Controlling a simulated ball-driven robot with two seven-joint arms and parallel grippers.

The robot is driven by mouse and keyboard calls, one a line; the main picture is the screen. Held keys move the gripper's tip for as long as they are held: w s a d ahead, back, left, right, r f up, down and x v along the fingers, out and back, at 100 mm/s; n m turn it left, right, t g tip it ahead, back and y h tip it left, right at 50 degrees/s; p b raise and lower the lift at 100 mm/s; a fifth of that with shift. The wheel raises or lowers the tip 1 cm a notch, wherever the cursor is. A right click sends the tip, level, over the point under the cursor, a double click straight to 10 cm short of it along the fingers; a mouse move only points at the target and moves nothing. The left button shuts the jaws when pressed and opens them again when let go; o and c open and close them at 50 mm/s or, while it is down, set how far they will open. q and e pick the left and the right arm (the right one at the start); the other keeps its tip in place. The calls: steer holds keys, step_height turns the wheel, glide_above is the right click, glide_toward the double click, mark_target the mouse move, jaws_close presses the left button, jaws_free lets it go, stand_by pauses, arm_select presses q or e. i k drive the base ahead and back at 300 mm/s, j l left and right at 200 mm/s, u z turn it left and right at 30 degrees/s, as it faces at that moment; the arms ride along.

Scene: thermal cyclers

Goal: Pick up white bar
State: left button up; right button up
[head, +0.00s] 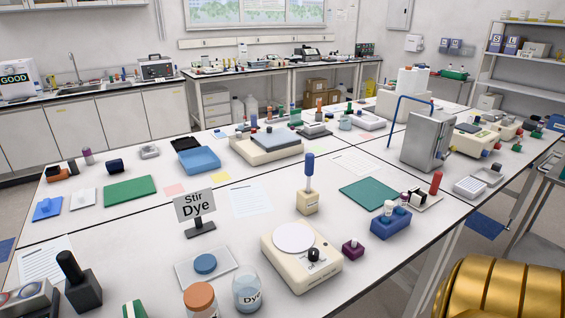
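No white bar can be made out with certainty. A small purple block (352,251) right of the stirrer has a small pale piece on its top, too small to identify. The cream stirrer (315,275) with a round white plate (293,237) and a black knob stands at the front middle of the table. A "Stir Dye" sign (195,205) stands to its left. A glass jar marked "Dye" (248,292) stands at the front edge of view. Neither gripper is in view.
A clear tray (184,278) with a blue disc and an orange-lidded jar (199,297) stand left of the Dye jar. A gold ridged part fills the lower right corner.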

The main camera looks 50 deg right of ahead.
mark_target(354, 241)
steer(key=l+z, duration=0.1)
steer(key=z, duration=0.4)
steer(key=l+z, duration=0.1)
steer(key=z, duration=0.4)
steer(key=i+l+z, duration=0.1)
steer(key=z, duration=0.35)
steer(key=i+z, duration=0.1)
steer(key=z, duration=0.4)
steer(key=i+l+u, duration=0.1)
steer(key=l, duration=0.25)
steer(key=i+l, duration=0.15)
steer(key=l, duration=0.25)
steer(key=i+l+u, duration=0.15)
steer(key=l, duration=0.6)
steer(key=i+u, duration=0.05)
